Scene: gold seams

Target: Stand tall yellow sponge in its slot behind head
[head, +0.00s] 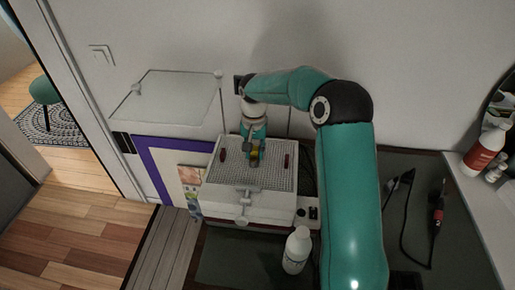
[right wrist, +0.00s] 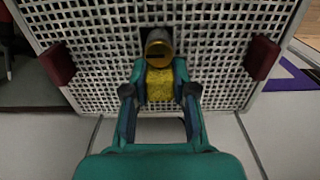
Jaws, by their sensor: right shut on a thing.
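My right gripper (head: 254,150) reaches down over a perforated light plate (head: 225,178). In the right wrist view my right gripper (right wrist: 160,92) is shut on the yellow sponge (right wrist: 160,84), with a finger on each side of it. A round brass-coloured part (right wrist: 160,48), perhaps the head, shows just beyond the sponge, and a dark opening in the plate lies partly behind it. I cannot tell whether the sponge touches this part or enters the opening. My left gripper is not in view.
Two dark red blocks (right wrist: 265,57) sit on the plate, one either side of the gripper. A white bottle (head: 296,252) stands in front of the unit. A glass-like panel (head: 165,97) is at the back left. A cable and a red-handled tool (head: 438,213) lie on the right.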

